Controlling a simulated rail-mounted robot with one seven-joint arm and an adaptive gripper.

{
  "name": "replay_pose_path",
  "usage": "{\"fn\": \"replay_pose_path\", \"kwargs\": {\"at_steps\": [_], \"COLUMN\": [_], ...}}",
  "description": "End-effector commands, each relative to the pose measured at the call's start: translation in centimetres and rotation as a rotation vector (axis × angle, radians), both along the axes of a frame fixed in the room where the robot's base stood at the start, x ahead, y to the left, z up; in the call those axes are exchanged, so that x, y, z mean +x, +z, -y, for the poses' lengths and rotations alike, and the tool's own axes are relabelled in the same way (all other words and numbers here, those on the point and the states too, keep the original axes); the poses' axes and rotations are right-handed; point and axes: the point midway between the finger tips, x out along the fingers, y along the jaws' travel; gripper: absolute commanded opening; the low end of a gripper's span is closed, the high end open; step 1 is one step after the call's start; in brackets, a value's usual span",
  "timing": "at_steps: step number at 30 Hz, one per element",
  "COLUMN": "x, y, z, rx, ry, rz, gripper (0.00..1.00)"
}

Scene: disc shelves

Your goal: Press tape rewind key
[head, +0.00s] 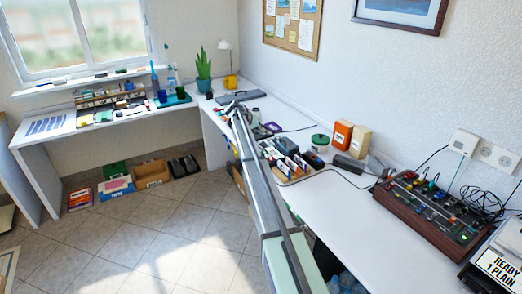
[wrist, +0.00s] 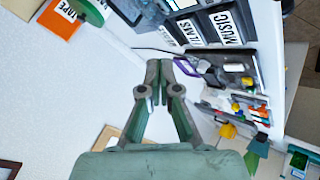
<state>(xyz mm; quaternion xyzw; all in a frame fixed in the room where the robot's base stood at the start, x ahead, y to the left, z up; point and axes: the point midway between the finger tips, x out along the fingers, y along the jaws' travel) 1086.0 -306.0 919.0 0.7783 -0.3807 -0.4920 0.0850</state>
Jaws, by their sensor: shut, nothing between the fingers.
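My gripper (wrist: 159,66) is shut and empty in the wrist view, its two fingertips together above the white desk. In the head view my arm reaches away along the desk, and its far end is too small to show the fingers clearly. No key marked as tape rewind can be made out in either view. A dark wood-edged control panel (head: 436,212) with coloured knobs and switches stands at the right in the head view, well apart from my gripper. An orange box labelled TAPE (wrist: 65,18) is at the upper left of the wrist view.
Dark boxes labelled MUSIC (wrist: 226,27) and FILMS stand near my fingers, beside a purple-edged item (wrist: 187,66). A dark tray (wrist: 236,69) holds small items. A plant (head: 203,68) and a lamp stand in the far corner. The white desk (head: 345,212) is clear in front of the panel.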

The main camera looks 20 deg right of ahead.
Motion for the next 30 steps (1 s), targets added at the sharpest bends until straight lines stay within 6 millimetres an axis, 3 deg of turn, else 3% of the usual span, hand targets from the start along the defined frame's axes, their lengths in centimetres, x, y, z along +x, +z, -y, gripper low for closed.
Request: {"fn": "replay_pose_path", "kwargs": {"at_steps": [17, 23, 30], "x": [0.3, 0.3, 0.3], "y": [0.3, -0.9, -3.7], "z": [0.2, 0.2, 0.1], "rx": [-0.006, -0.005, -0.004], "ry": [-0.003, -0.003, -0.003], "rz": [0.006, 0.006, 0.004], "gripper": [0.0, 0.0, 0.0]}}
